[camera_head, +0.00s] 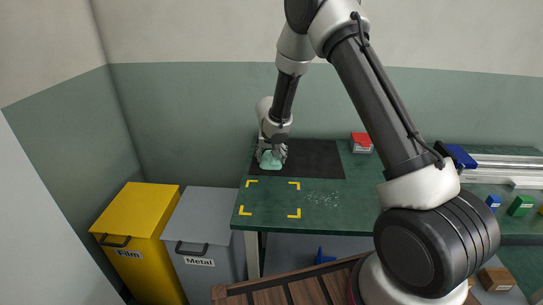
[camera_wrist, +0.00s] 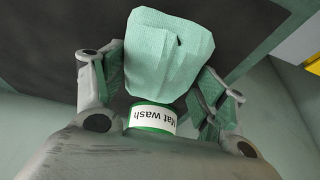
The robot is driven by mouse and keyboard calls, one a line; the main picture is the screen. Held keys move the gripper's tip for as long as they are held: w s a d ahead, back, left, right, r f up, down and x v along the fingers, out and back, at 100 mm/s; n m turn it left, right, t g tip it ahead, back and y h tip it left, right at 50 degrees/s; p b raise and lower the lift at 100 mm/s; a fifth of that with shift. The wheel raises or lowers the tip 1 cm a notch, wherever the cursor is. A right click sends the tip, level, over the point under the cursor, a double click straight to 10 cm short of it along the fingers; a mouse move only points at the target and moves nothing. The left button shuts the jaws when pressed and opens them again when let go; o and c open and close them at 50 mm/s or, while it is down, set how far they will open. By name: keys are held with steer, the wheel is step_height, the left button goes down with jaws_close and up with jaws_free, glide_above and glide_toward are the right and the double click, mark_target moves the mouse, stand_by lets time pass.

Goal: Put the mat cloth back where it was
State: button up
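The mint-green mat cloth (camera_head: 271,162) is at the left part of a black mat (camera_head: 315,158) on the green bench. Whether the cloth touches the mat is hidden.
Yellow corner marks (camera_head: 294,213) frame a clear patch at the bench's front left. White specks (camera_head: 322,198) lie right of it. A red-topped box (camera_head: 362,142) stands beside the mat. Yellow Film (camera_head: 135,235) and grey Metal (camera_head: 200,235) bins stand left of the bench.

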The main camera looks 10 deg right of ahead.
steer(key=o, duration=0.4)
steer(key=shift+c, duration=0.2)
steer(key=shift+r, duration=0.1)
steer(key=v, duration=1.2)
steer(key=s+d+r, duration=1.2)
steer(key=s+r, duration=0.1)
steer(key=r, duration=0.4)
steer(key=s+d+r+n, duration=0.1)
steer(key=s+d+r, duration=0.1)
steer(key=s, duration=1.1)
steer(key=s+d+r+n+y, duration=0.1)
steer(key=s+d+r+n, duration=0.1)
steer(key=s, duration=1.1)
steer(key=shift+d+n, duration=0.15)
steer(key=shift+n, duration=0.15)
steer(key=shift+r, duration=0.1)
